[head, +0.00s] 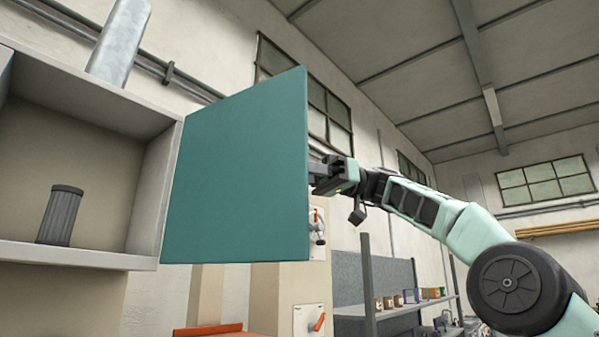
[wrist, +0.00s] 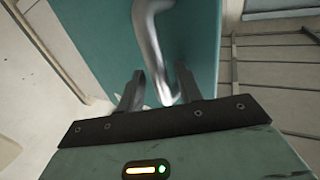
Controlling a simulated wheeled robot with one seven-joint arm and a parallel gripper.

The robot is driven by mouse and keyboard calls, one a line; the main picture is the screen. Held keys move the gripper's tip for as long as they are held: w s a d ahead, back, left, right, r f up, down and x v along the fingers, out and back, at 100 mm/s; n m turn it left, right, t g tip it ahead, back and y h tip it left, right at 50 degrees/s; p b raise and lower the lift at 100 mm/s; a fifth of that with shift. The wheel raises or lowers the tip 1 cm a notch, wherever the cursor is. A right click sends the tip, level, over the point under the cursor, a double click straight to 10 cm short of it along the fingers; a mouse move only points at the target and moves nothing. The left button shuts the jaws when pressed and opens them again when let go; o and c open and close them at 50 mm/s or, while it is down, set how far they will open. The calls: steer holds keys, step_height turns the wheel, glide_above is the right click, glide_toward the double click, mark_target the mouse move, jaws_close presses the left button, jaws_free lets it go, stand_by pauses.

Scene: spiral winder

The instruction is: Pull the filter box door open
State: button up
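The filter box door (head: 236,170) is a flat teal panel that stands swung wide open from the grey box (head: 140,200). In the wrist view the teal door (wrist: 100,35) fills the upper middle, with a bent metal handle (wrist: 152,35) on it. My gripper (head: 322,172) is at the door's right edge in the head view, its tips partly hidden behind the panel. In the wrist view my gripper (wrist: 160,72) has its fingers apart, with the handle's lower end between them and a gap visible on each side.
A dark ribbed filter cylinder (head: 62,215) stands inside the open box. Shelves with small boxes (head: 410,298) are at the lower right. A wall panel with a red lever (head: 317,322) is below the door. The space right of the door is mostly free.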

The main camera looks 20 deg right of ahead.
steer(key=w+d+p, duration=0.2)
steer(key=d+p, duration=0.4)
steer(key=d, duration=1.1)
steer(key=shift+w+d, duration=0.2)
steer(key=shift+w, duration=0.15)
